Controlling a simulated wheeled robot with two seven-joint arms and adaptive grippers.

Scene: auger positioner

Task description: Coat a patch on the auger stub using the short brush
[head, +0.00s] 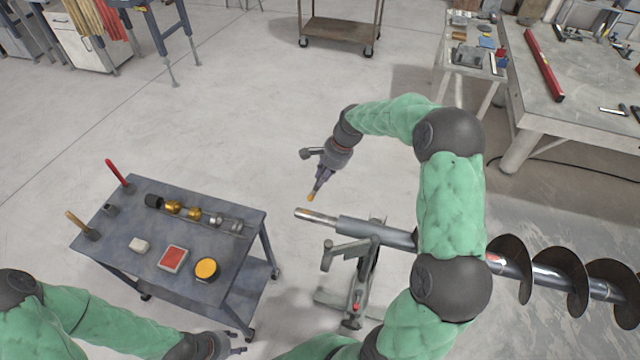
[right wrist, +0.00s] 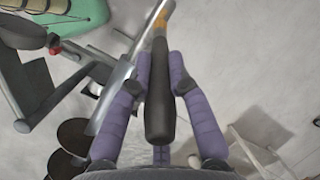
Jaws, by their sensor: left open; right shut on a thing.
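The auger stub (head: 318,216) is the bare metal end of a long shaft, pointing left, with a brownish area on it. My right gripper (head: 318,183) is shut on the short brush (head: 310,197), just above and beside the stub's end. A gap shows between brush and stub in the head view. My left gripper (head: 238,350) is open and empty at the bottom, below the cart.
A blue-grey cart (head: 155,190) on the left holds a yellow-lidded tin (head: 206,268), a red pad (head: 172,258), a white block (head: 138,245), metal fittings and two upright handled tools. A stand (head: 355,265) supports the shaft. Auger flights (head: 560,275) extend right. Floor behind the stub is clear.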

